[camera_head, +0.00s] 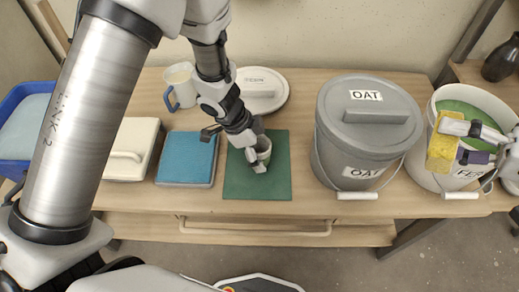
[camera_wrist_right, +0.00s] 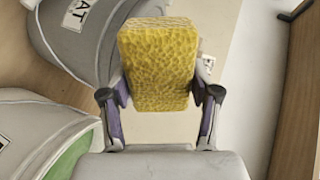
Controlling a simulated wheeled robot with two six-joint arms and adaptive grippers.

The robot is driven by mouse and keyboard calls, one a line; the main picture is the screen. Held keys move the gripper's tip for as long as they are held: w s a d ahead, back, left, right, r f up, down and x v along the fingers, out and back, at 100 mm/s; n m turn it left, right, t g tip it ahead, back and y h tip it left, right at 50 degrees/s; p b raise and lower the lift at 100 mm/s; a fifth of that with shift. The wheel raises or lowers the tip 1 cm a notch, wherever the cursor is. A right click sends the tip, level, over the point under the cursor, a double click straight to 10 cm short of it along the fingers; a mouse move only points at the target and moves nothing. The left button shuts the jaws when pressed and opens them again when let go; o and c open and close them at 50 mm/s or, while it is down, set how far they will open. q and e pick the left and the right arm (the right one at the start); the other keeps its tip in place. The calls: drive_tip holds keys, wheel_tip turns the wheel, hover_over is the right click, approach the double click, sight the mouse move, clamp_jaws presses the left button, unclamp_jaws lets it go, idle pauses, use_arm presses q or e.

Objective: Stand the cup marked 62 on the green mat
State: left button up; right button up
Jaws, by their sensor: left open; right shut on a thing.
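The green mat (camera_head: 275,182) lies flat on the table in the head view. A small grey-green cup (camera_head: 264,147) stands on its back part, partly hidden by my left gripper; I cannot read a mark on it. My left gripper (camera_head: 254,158) is open at the cup, with a finger in front of it; whether it touches the cup I cannot tell. My right gripper (camera_head: 470,143) is shut on a yellow sponge (camera_head: 442,150) over the white bucket at the right. The sponge also shows between the fingers in the right wrist view (camera_wrist_right: 160,65).
A lidded grey bucket marked OAT (camera_head: 345,140) stands right of the mat, beside the open white bucket (camera_head: 425,170) with green glaze. A blue-topped box (camera_head: 188,158) and a cream lidded box (camera_head: 128,148) are to the left.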

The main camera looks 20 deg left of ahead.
use_arm(q)
drive_tip(key=shift+r, duration=0.1)
use_arm(e)
wheel_tip(320, 180, up, 7)
drive_tip(key=p, duration=0.7)
use_arm(q)
drive_tip(key=v, duration=1.2)
